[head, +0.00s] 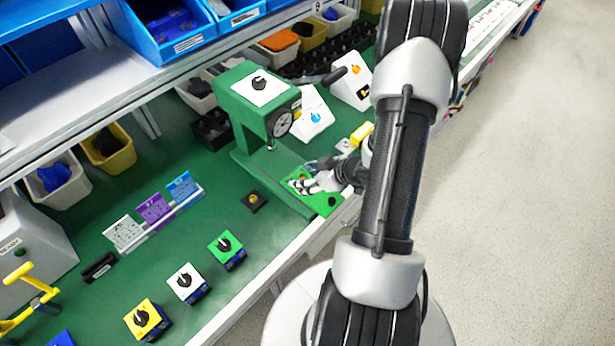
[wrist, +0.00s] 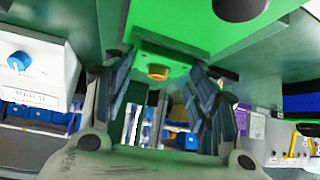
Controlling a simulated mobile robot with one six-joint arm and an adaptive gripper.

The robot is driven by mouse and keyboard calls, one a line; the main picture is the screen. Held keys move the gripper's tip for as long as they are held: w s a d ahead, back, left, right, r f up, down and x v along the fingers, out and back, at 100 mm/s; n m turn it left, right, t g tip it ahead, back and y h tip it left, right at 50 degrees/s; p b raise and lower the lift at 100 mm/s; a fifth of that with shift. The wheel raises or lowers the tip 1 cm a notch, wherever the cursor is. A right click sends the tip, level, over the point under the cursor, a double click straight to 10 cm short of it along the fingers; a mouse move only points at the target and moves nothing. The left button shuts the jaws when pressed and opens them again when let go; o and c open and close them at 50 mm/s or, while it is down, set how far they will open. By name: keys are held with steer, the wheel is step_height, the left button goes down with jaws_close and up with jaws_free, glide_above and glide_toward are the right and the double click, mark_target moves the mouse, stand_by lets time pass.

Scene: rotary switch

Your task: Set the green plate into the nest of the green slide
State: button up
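The bright green slide (head: 325,203) sticks out from the foot of the green press, with a black knob near its outer end. In the wrist view the slide (wrist: 195,25) fills the top, with a round brass piece (wrist: 157,72) at its lower edge. My gripper (head: 298,184) is low over the slide; in the wrist view its fingers (wrist: 162,72) stand apart on either side of the brass piece. I see nothing clearly held. A green plate (head: 226,246) with a black pointer knob sits on a blue block on the bench. My gripper hides part of the slide.
The green press (head: 262,105) with a gauge stands behind the slide. White (head: 184,282) and yellow (head: 147,318) plates on blocks sit front left. A dark square base (head: 254,201) lies left of the slide. Sloped white boxes (head: 312,115) stand to the right of the press.

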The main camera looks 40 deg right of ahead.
steer(key=o, duration=0.3)
steer(key=shift+r, duration=0.25)
steer(key=p+v, duration=0.5)
steer(key=v, duration=0.7)
steer(key=shift+p, duration=0.3)
